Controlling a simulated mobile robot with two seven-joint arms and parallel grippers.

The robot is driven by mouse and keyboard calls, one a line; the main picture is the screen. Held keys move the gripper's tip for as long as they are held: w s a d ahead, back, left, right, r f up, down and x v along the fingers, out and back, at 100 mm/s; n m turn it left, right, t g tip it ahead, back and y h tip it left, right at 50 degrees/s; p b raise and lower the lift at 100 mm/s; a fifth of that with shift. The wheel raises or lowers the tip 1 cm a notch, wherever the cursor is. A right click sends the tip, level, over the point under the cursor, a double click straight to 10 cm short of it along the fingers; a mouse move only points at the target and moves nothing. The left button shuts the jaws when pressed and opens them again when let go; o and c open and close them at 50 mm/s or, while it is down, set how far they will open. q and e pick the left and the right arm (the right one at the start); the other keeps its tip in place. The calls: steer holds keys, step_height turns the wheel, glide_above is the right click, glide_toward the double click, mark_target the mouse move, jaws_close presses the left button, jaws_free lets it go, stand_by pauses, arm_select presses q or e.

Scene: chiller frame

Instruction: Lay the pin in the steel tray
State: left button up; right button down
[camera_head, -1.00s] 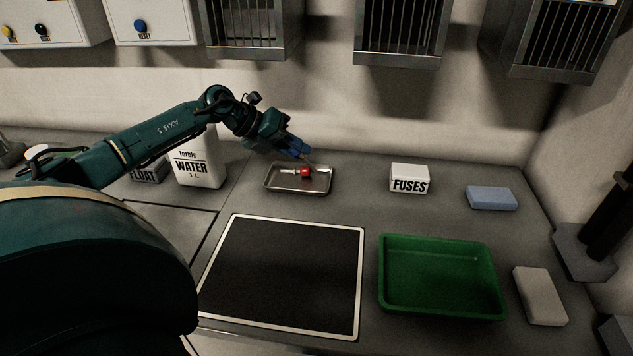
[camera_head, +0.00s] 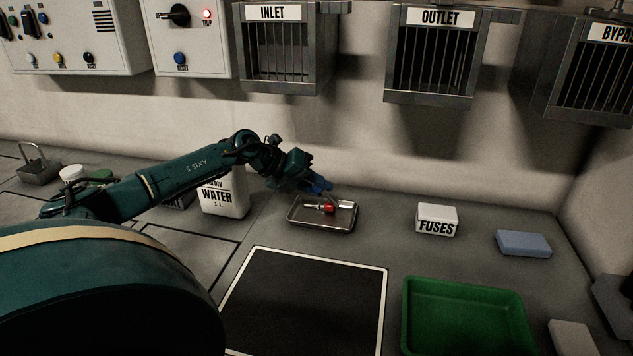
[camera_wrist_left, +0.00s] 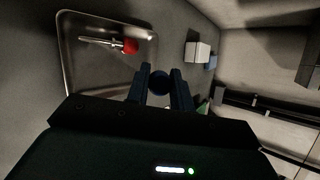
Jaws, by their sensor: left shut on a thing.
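The steel tray (camera_head: 293,222) is a shallow grey tray on the counter; it also shows in the wrist view (camera_wrist_left: 66,60). A pin-like piece with a silver shaft and red knob (camera_head: 328,209) lies in it, clear in the wrist view (camera_wrist_left: 130,46). My left gripper (camera_head: 325,187) is just above the tray's far right part. It is shut on a dark round-ended thing (camera_wrist_left: 160,82), mostly hidden by the fingers. A pale piece (camera_head: 345,204) shows below the fingertips; I cannot tell whether it belongs to the held thing.
A white water container (camera_head: 225,197) stands left of the tray, close under my left arm. A white FUSES box (camera_head: 437,219) and blue block (camera_head: 523,243) are to the right. A black mat (camera_head: 305,305) and green bin (camera_head: 410,310) lie in front. Barred wall cages hang above.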

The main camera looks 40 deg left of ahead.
arm_select(q)
steer(key=shift+f, duration=0.8)
steer(key=shift+f+b, duration=0.6)
steer(key=shift+f, duration=0.1)
steer(key=shift+f+b, duration=0.3)
steer(key=shift+f, duration=0.3)
arm_select(e)
steer(key=shift+w+a+n+t+y, duration=0.2)
steer(key=shift+w+n+t+y, duration=0.15)
steer(key=shift+t, duration=0.45)
arm_select(q)
steer(key=o, duration=1)
steer(key=shift+o, duration=0.2)
arm_select(e)
steer(key=shift+r, duration=0.1)
